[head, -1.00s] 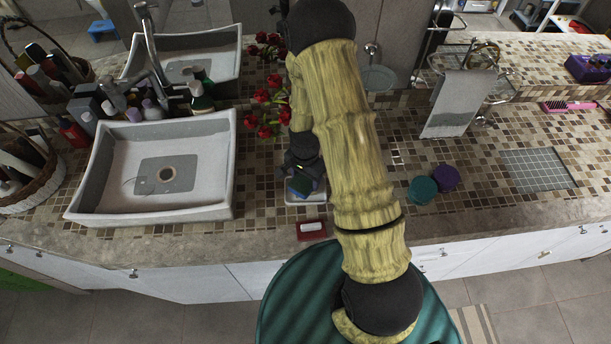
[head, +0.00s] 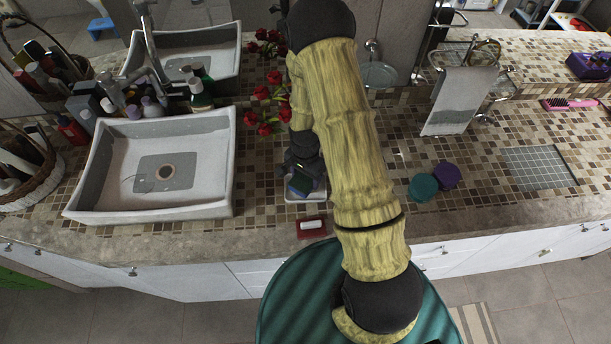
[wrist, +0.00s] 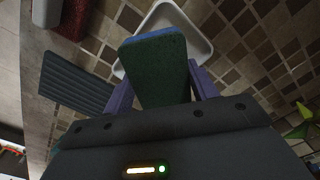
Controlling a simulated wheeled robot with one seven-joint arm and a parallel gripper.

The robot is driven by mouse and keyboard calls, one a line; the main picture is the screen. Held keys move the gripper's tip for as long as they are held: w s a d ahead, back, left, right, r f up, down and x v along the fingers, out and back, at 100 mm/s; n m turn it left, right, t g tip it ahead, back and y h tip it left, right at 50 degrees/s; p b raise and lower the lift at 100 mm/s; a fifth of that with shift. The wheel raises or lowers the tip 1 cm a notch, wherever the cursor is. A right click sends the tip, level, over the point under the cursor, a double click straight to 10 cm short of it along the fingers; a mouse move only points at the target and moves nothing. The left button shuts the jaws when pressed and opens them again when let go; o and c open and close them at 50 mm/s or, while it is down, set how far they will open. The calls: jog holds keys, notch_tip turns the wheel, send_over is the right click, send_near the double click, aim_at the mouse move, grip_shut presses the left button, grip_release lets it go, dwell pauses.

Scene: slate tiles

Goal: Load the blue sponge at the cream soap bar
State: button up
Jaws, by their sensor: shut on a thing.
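My gripper (wrist: 155,92) is shut on the blue sponge (wrist: 155,62), which has a dark green face and a blue edge. In the head view, the gripper (head: 303,180) and sponge (head: 299,184) are at the white tray (head: 308,197) near the counter's front edge. The sponge partly covers this tray (wrist: 201,40) in the wrist view; I cannot tell whether they touch. The cream soap bar (head: 312,224) lies on a red dish (head: 308,234) just in front of the tray. The soap (wrist: 46,12) and red dish (wrist: 72,20) also show at the wrist view's upper left.
A grey ribbed pad (wrist: 72,82) lies left of the sponge in the wrist view. The sink (head: 105,200) stands left, red flowers (head: 268,117) behind. Teal (head: 423,187) and purple (head: 446,175) round things sit right of my arm.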

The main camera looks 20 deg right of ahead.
aim_at(305, 177)
jog(key=shift+s+f+b, duration=0.1)
jog(key=shift+f+b, duration=0.3)
jog(key=shift+f, duration=0.1)
dwell(1.7)
jog(key=shift+r+p, duration=2.55)
jog(key=shift+r, duration=1.05)
jog(key=shift+f, duration=0.15)
jog(key=n, duration=0.1)
jog(key=w+f+n, duration=0.1)
jog(key=n, duration=0.2)
jog(key=shift+w+f, duration=0.3)
jog(key=shift+f, duration=0.05)
jog(key=n, duration=0.2)
jog(key=w+f+n, duration=0.1)
jog(key=n, duration=0.1)
jog(key=f+n, duration=0.1)
jog(key=n, duration=0.1)
jog(key=shift+w+f, duration=0.15)
jog(key=shift+w, duration=0.25)
